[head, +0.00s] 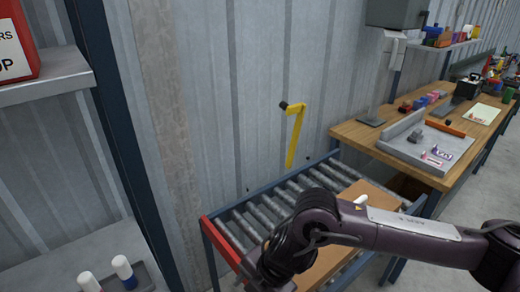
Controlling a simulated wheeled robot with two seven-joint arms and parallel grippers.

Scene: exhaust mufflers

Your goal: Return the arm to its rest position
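My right arm (410,232) comes in from the right edge and reaches across the lower middle of the head view. It bends down at a dark, cabled joint (315,212) in front of a roller conveyor (255,222). The end of the arm runs down to the bottom edge, and no fingers of my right gripper show. My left arm and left gripper are not in view. No exhaust muffler can be made out.
A brown cardboard-like box or board (365,190) lies on the conveyor, partly behind my arm. A wooden workbench (375,138) stands at right. A grey shelf (45,78) and a lower surface with white-capped bottles (122,268) are at left.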

